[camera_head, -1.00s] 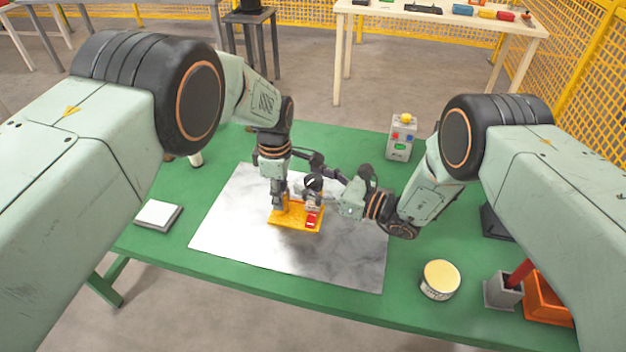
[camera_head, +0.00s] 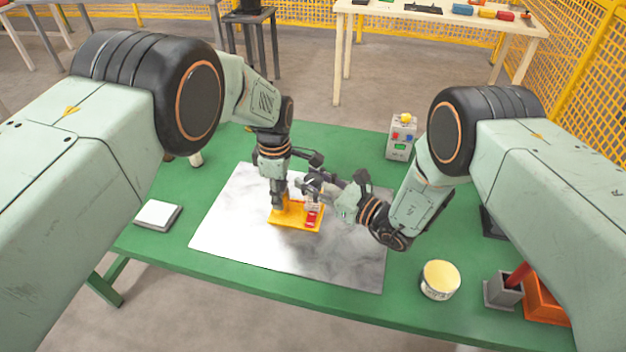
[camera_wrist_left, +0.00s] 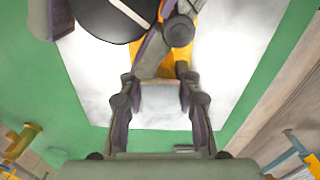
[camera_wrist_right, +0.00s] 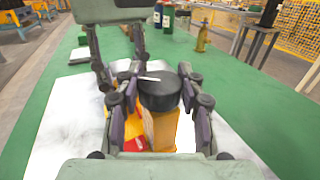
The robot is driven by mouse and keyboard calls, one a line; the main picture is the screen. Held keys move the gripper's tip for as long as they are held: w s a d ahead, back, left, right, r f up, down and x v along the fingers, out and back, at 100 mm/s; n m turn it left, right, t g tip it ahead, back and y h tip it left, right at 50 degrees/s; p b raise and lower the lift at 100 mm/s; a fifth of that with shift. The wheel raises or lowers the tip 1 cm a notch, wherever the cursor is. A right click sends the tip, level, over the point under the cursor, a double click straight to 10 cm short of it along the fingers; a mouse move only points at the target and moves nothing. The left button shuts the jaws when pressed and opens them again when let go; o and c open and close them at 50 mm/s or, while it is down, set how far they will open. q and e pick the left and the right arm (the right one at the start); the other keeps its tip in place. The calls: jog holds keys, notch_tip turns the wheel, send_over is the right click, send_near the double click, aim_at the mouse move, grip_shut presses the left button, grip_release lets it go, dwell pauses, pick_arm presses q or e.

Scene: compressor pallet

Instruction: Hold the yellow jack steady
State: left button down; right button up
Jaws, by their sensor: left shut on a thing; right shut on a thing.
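The yellow jack (camera_head: 291,221) sits on the silver sheet (camera_head: 240,240) on the green table, with a red part (camera_head: 311,218) at its right end. My left gripper (camera_head: 280,204) comes down from above and is shut on the jack's left part. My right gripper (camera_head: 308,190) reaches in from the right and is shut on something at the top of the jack. In the right wrist view a dark round knob (camera_wrist_right: 160,92) stands between its fingers above a yellow-orange block (camera_wrist_right: 160,130). In the left wrist view the jack (camera_wrist_left: 175,60) is mostly hidden by fingers and a dark disc.
A grey control box (camera_head: 402,137) with a yellow button stands at the back right. A round tin (camera_head: 440,279), a grey holder (camera_head: 502,291) and an orange bin (camera_head: 546,300) are at the front right. A white pad (camera_head: 158,214) lies at the left. The sheet's front is clear.

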jog(key=shift+m+t+h, duration=1.4)
jog(key=shift+t+h, duration=0.1)
jog(key=shift+h, duration=0.1)
jog(key=o, duration=1.2)
jog(key=v, duration=1.2)
jog(key=shift+r, duration=0.1)
